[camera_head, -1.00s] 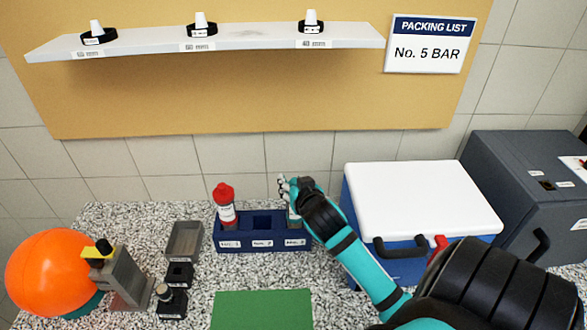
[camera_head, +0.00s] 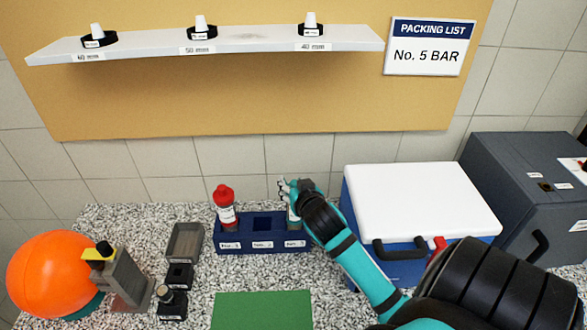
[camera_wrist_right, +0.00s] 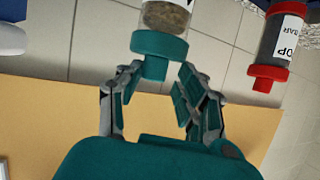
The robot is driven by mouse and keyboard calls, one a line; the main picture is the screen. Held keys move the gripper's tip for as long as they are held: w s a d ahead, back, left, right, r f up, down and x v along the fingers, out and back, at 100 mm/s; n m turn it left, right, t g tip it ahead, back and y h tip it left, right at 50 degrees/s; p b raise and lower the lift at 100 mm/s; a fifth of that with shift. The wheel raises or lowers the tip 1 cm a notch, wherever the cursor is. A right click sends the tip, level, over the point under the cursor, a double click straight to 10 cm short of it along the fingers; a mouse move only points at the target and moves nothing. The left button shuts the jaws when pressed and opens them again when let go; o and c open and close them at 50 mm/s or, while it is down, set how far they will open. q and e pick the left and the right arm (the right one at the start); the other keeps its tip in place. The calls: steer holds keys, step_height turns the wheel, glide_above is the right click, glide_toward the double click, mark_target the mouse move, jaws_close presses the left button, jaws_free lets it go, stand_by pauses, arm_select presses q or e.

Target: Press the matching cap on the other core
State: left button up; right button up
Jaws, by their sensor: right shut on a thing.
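My right gripper (camera_head: 288,186) is at the right end of the blue rack (camera_head: 262,246). In the right wrist view, its fingers (camera_wrist_right: 158,82) are around the narrow stem of a teal cap (camera_wrist_right: 160,45). That cap sits on the end of a clear core (camera_wrist_right: 166,17) with brown, grainy contents. In the head view the hand largely hides this core and cap. The other core (camera_head: 227,214), with a red cap (camera_head: 223,193), stands in the rack's left slot. It also shows at the right of the wrist view (camera_wrist_right: 277,45). The rack's middle slot looks empty. My left gripper is out of view.
A white-lidded cooler (camera_head: 420,200) stands close to the right of the rack. Left of the rack are a grey tray (camera_head: 185,241), dark small blocks and an orange ball (camera_head: 50,278). A green mat (camera_head: 262,310) lies in front. A shelf (camera_head: 240,47) hangs behind.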

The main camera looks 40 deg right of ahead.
steer(key=shift+f+b, duration=0.35)
steer(key=shift+f, duration=0.4)
steer(key=shift+c, duration=0.3)
steer(key=o, duration=0.7)
steer(key=shift+o, duration=1.4)
steer(key=shift+s, duration=0.1)
steer(key=v, duration=1.1)
steer(key=shift+s+a+r, duration=0.2)
steer(key=shift+s+r, duration=0.05)
steer(key=shift+s, duration=0.05)
steer(key=shift+c, duration=0.5)
